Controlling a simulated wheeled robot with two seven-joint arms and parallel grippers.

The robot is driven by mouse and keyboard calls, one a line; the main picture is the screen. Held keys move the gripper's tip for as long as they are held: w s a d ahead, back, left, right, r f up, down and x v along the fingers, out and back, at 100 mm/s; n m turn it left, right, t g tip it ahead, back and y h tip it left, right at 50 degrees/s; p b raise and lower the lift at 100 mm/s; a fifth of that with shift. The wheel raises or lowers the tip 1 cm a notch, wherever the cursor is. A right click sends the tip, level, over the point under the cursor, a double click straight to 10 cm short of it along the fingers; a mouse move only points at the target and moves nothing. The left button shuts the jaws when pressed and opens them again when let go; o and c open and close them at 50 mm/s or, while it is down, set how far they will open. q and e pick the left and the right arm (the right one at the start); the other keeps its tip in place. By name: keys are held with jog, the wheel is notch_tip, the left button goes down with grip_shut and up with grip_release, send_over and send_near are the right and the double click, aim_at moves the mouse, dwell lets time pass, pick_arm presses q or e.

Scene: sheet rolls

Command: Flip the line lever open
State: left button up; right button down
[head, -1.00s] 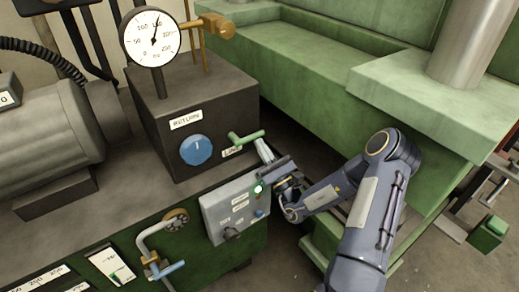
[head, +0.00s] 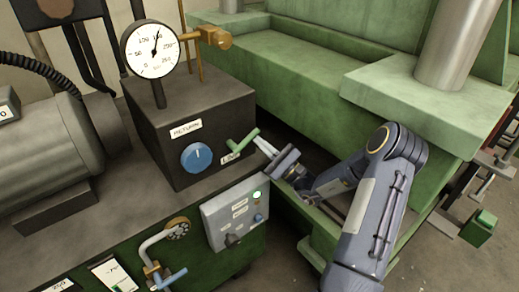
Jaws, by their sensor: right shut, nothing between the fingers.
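The line lever is a green handle (head: 243,141) on the right side of the dark block (head: 200,125), above a small label (head: 230,158) that appears to read LINE. It slants up to the right. My right gripper (head: 262,146) is shut and empty, its fingertips just right of the lever's outer end; whether they touch it I cannot tell. My left gripper is not in view.
A blue round knob (head: 196,157) sits under the RETURN label (head: 186,129). A pressure gauge (head: 150,49) stands on the block. A grey control box (head: 236,213) with a lit green lamp is below my gripper. Green machine framework (head: 300,75) rises behind.

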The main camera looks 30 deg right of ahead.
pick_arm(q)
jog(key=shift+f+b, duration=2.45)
pick_arm(e)
jog(key=a+r+n+g+y, duration=0.1)
jog(key=a+r+n+g, duration=0.3)
jog(key=n, duration=1)
jog(key=shift+s+r+g, duration=0.15)
jog(key=shift+r+g, duration=0.85)
jog(key=shift+g, duration=0.8)
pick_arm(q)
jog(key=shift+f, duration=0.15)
pick_arm(e)
jog(key=shift+d, duration=0.15)
